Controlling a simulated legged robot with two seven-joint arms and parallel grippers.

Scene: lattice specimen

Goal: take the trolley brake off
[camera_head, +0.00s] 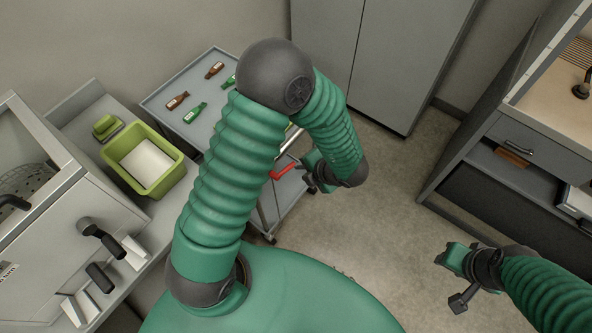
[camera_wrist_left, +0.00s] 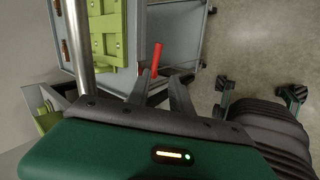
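The grey metal trolley (camera_head: 163,97) stands in the left middle of the head view, partly hidden behind my left arm. Its red brake lever (camera_head: 284,170) sticks out at its right side. In the left wrist view the red lever (camera_wrist_left: 156,59) lies just beyond my left gripper (camera_wrist_left: 160,84), near the left finger. The two fingers are apart with nothing held between them. In the head view my left gripper (camera_head: 305,168) is close to the lever's right end; I cannot tell whether they touch. My right gripper (camera_head: 452,262) hangs over bare floor, far from the trolley; its fingers are unclear.
Several brown and green bottles (camera_head: 195,113) lie on the trolley top. A green tub (camera_head: 146,160) stands on the counter at left. Grey cabinets (camera_head: 385,60) stand behind and a workbench (camera_head: 520,140) is at right. The floor (camera_head: 400,190) between them is clear.

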